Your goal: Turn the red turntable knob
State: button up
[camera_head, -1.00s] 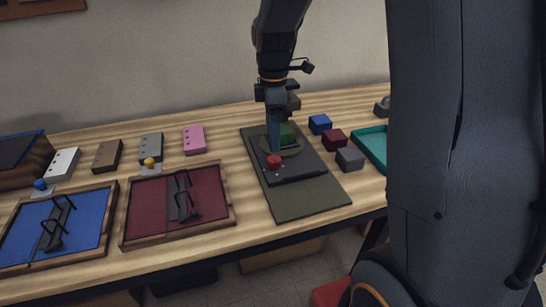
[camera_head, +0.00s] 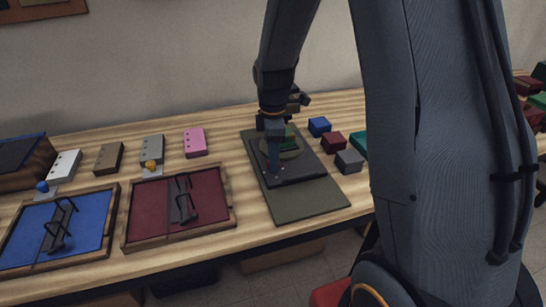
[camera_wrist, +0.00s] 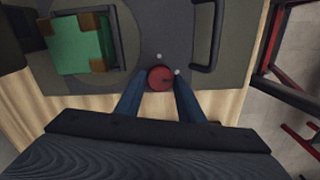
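The red knob (camera_wrist: 161,78) sits on the dark turntable base in the wrist view, between the tips of my gripper (camera_wrist: 160,95). The blue fingers are apart, one on each side of the knob; I cannot tell whether they touch it. A green block with brown corners (camera_wrist: 82,45) stands on the round turntable plate (camera_wrist: 130,75), behind a dark handle-like bar.
The base lies on an olive mat (camera_head: 305,205). Blue (camera_head: 319,125), dark red (camera_head: 333,142) and grey (camera_head: 349,161) blocks stand close on its right. A red-lined tray (camera_head: 150,210) and a blue-lined tray (camera_head: 85,220) lie to the left.

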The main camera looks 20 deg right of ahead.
jog(key=c, duration=0.5)
jog(key=shift+c, duration=0.2)
jog(key=shift+m, duration=0.4)
jog(key=m+p, duration=0.1)
jog(key=m, duration=0.1)
jog(key=shift+r+m+p, duration=0.1)
jog(key=shift+m+p, duration=0.25)
jog(key=shift+m, duration=0.05)
jog(key=m+p, duration=0.1)
jog(key=m, duration=0.3)
jog(key=shift+m+p, duration=0.3)
jog(key=m+p, duration=0.1)
jog(key=m, duration=0.3)
jog(key=shift+w, duration=0.1)
jog(key=shift+d+m+p, duration=0.1)
jog(key=shift+m+p, duration=0.4)
jog(key=shift+m, duration=2.3)
